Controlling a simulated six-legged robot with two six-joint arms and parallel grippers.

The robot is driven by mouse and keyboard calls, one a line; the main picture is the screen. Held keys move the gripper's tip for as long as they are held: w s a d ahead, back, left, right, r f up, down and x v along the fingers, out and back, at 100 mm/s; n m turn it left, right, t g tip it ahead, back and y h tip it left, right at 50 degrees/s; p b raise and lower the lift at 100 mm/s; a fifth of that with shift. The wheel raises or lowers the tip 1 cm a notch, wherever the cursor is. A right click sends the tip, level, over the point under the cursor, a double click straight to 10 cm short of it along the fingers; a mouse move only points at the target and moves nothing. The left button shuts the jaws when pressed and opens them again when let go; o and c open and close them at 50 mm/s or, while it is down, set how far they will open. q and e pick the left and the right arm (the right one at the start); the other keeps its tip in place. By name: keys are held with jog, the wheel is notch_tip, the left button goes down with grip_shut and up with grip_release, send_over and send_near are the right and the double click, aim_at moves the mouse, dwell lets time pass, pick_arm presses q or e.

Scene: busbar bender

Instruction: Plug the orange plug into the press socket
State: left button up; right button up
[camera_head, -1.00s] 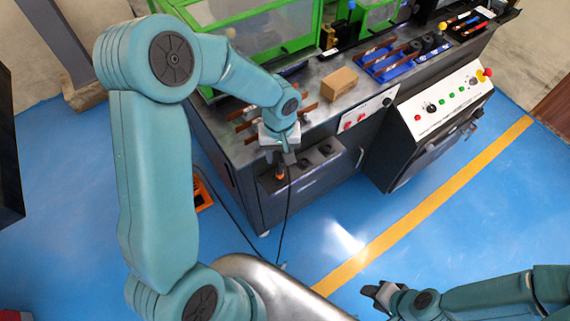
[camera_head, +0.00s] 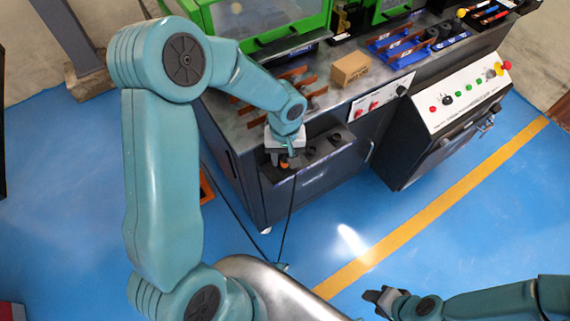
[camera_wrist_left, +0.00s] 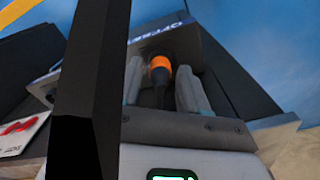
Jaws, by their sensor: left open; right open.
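The orange plug (camera_head: 285,163) is at the left end of the dark socket box (camera_head: 318,157) on the bench front, with its black cable hanging to the floor. My left gripper (camera_head: 283,154) is right at the plug, pointing down. In the left wrist view the orange plug (camera_wrist_left: 160,66) sits between the two grey fingers of my left gripper (camera_wrist_left: 159,72). The fingers are open, with gaps on both sides. The plug's end meets the dark box, but I cannot tell how deep it sits. My right gripper (camera_head: 374,297) is open and empty, low over the floor.
A cardboard box (camera_head: 350,69) and copper bars (camera_head: 308,80) lie on the bench top (camera_head: 250,135). A white switch panel (camera_head: 378,98) is right of the socket box. A control console (camera_head: 455,105) stands further right. The blue floor in front is clear.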

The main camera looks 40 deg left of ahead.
pick_arm(q)
jog(key=shift+s, duration=0.1)
dwell(0.3)
dwell(0.3)
grip_shut()
